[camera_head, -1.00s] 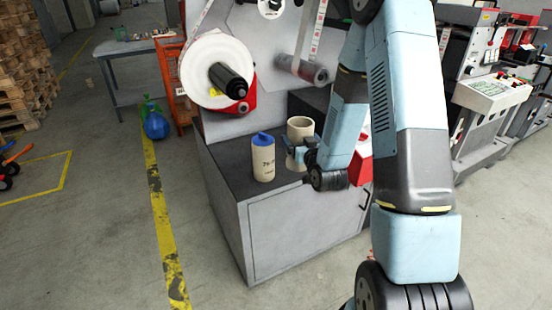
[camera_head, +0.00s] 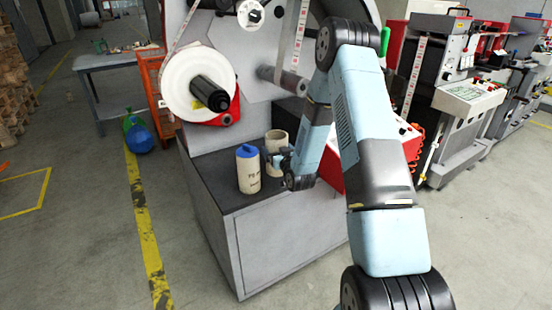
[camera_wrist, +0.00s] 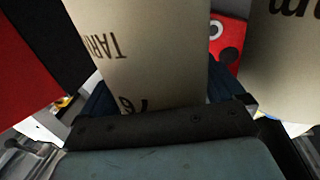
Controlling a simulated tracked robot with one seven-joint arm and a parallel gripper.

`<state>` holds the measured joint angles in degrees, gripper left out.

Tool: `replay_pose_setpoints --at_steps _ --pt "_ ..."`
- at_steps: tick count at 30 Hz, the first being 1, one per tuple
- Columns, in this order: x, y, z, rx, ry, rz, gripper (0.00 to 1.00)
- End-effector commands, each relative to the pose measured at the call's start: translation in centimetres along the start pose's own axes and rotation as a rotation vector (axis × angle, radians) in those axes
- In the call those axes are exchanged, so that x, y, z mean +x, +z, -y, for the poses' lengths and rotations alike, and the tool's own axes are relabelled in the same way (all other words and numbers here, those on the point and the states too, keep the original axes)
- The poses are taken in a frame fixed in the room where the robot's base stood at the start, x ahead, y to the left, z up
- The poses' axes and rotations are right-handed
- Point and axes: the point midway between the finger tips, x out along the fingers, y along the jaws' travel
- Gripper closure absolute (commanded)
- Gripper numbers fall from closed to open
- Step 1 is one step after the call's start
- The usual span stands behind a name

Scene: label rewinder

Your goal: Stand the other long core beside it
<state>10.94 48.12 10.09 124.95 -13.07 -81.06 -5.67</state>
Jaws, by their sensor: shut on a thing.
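A tan, hollow core (camera_head: 278,139) stands upright at the dark top of the grey cabinet (camera_head: 213,184), open end up. My gripper (camera_head: 278,160) is shut on it from the front right. A second tan core (camera_head: 248,174), with a blue top and dark print, stands upright to its left and nearer the camera. In the wrist view the held core (camera_wrist: 150,45) is between the blue fingers of my gripper (camera_wrist: 163,98), with upside-down print. The second core (camera_wrist: 285,60) is close at the right, with a gap between.
The rewinder has a white label roll (camera_head: 193,82) on a black spindle above the cores, and a grey roller (camera_head: 282,80) behind. A red and white box (camera_head: 333,165) is behind my arm. The cabinet's front edge lies close below the second core.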

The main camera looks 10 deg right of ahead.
Motion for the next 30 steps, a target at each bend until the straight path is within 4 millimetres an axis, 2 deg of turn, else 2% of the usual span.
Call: replay_pose_setpoints --at_steps 8,16,27,28,30 --pt "1.0 1.3 -0.2 0.0 0.0 0.0 0.41" --pt "1.1 4.2 -0.2 0.001 -0.001 0.0 0.41" --pt "1.1 4.6 -0.2 0.0 -0.001 -0.001 0.41" --pt "1.1 4.5 -0.2 0.0 -0.001 -0.001 0.01" --pt "1.1 4.5 -0.2 0.0 -0.001 -0.001 0.0"
